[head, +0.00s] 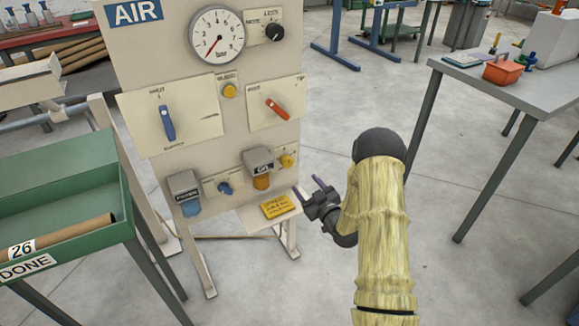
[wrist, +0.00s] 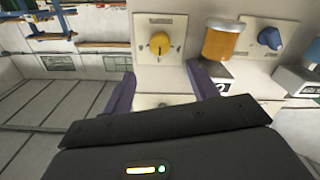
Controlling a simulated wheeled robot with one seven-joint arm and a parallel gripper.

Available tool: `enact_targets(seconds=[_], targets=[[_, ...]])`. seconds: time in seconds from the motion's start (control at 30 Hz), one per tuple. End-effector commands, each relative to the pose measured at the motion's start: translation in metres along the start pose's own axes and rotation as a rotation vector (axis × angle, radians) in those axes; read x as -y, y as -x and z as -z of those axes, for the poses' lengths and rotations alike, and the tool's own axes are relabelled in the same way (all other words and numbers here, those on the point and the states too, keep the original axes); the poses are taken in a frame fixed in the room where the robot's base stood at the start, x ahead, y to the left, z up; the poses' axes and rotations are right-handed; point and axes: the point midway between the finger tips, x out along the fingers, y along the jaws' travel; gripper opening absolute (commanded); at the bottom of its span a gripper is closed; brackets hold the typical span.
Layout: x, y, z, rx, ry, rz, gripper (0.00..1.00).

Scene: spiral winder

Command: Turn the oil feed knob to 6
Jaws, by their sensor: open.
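A yellow knob (head: 287,160) sits on a small plate at the lower right of the panel, beside an orange oil bowl (head: 261,182); I take it as the oil feed knob. In the wrist view the yellow knob (wrist: 159,43) has a dark pointer mark, and its scale is too small to read. My gripper (head: 308,188) is open and empty, below and to the right of the knob, apart from it. In the wrist view its two purple fingers (wrist: 161,86) stand apart with the knob beyond them, between their lines.
The panel (head: 215,130) also carries a blue knob (head: 225,188), a blue lever (head: 167,123), a red lever (head: 276,109) and a pressure gauge (head: 217,35). A green tray (head: 60,195) stands left; a grey table (head: 520,75) stands right.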

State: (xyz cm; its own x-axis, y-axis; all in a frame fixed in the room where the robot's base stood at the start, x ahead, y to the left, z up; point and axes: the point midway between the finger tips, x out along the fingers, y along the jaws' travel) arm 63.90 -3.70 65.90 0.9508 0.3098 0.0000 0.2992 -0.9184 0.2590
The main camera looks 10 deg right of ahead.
Motion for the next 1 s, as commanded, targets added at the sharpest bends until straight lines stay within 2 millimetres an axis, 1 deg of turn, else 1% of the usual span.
enact_targets(seconds=[0.03,0.2,0.5,0.6,0.77,1.0], targets=[[0.001,-0.01,0.0,-0.004,0.001,0.0,0.59],[0.001,-0.04,0.0,-0.003,0.001,0.0,0.59],[0.0,-0.092,0.0,-0.004,0.002,-0.001,0.59],[0.0,-0.105,-0.001,-0.002,0.0,0.0,0.59],[0.001,-0.119,0.0,-0.001,0.0,0.0,0.59],[0.0,-0.121,0.0,0.0,-0.001,0.0,0.59]])
